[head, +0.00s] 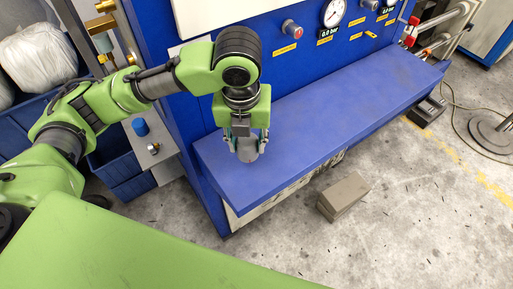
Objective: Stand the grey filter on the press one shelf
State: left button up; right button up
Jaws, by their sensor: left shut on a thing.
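My left gripper (245,145) points down over the left end of the blue press shelf (340,115). It is shut on the grey filter (247,154), a small grey piece between its fingertips. The fingers hide much of the filter. Its lower end is at or just above the shelf top; I cannot tell whether it touches. My right gripper is not in view.
The shelf is bare to the right. A grey-brown block (343,194) lies on the floor. Blue bins and a small side shelf (153,150) stand at left.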

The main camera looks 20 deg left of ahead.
aim_at(255, 142)
pick_arm(q)
jog(key=shift+w+d+f, duration=0.3)
jog(key=shift+f, duration=0.25)
jog(key=shift+w+d+f, duration=0.25)
jog(key=shift+w+f, duration=0.05)
jog(key=shift+f, duration=0.2)
jog(key=f+p, duration=0.2)
jog(key=f, duration=0.1)
jog(key=shift+w+d, duration=0.2)
jog(key=shift+f, duration=0.4)
jog(key=o, duration=1.1)
jog(key=shift+r, duration=0.1)
jog(key=r, duration=0.4)
jog(key=s+r+b, duration=0.1)
jog(key=r, duration=0.3)
jog(key=r+b, duration=0.1)
jog(key=r, duration=0.2)
jog(key=shift+s+d+r, duration=0.15)
jog(key=shift+s+r, duration=0.25)
